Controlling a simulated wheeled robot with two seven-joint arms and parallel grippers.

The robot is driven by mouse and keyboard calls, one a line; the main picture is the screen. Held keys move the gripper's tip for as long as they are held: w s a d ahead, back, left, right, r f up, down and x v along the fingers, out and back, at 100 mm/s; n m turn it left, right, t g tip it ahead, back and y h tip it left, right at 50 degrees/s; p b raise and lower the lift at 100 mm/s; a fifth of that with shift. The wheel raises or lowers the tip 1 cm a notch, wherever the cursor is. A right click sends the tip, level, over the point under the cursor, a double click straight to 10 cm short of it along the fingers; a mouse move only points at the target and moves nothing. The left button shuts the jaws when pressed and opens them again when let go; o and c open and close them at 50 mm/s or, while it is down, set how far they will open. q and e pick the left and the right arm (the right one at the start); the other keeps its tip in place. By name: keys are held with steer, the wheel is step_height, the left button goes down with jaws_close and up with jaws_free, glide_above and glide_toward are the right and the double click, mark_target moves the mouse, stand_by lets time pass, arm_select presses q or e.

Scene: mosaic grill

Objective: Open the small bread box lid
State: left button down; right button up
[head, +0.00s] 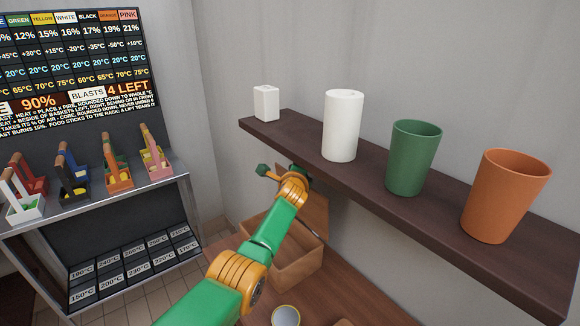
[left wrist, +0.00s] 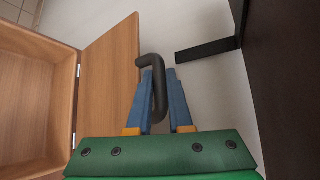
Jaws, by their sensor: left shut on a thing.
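The small wooden bread box (head: 262,262) stands on the brown surface below the shelf, with its lid (head: 316,206) raised and standing open at the back. In the left wrist view the box's bare inside (left wrist: 30,100) shows at left, and the hinged lid (left wrist: 108,75) stands beside it. My left gripper (left wrist: 161,85) has its blue fingers closed around the lid's black bent handle (left wrist: 150,61). In the head view my left arm reaches over the box and hides part of it and the handle. My right gripper is not in view.
A dark shelf (head: 400,208) runs close by on the right, holding a white block (head: 266,102), a white cylinder (head: 342,126), a green cup (head: 413,158) and an orange cup (head: 505,196). A dark bracket (left wrist: 208,49) juts near the handle. A rack with baskets stands at left.

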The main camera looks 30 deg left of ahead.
arm_select(q)
steer(key=shift+w+d, duration=0.25)
steer(key=shift+w, duration=0.25)
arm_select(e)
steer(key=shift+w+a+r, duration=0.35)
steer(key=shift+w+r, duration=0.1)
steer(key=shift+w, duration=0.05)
arm_select(q)
steer(key=c, duration=1.1)
jaws_free()
steer(key=shift+p, duration=0.3)
steer(key=shift+s+d+r+p, duration=0.1)
steer(key=shift+s+r+p, duration=0.2)
steer(key=shift+p, duration=0.25)
steer(key=p+v, duration=0.1)
steer(key=v, duration=0.5)
steer(key=shift+s, duration=0.15)
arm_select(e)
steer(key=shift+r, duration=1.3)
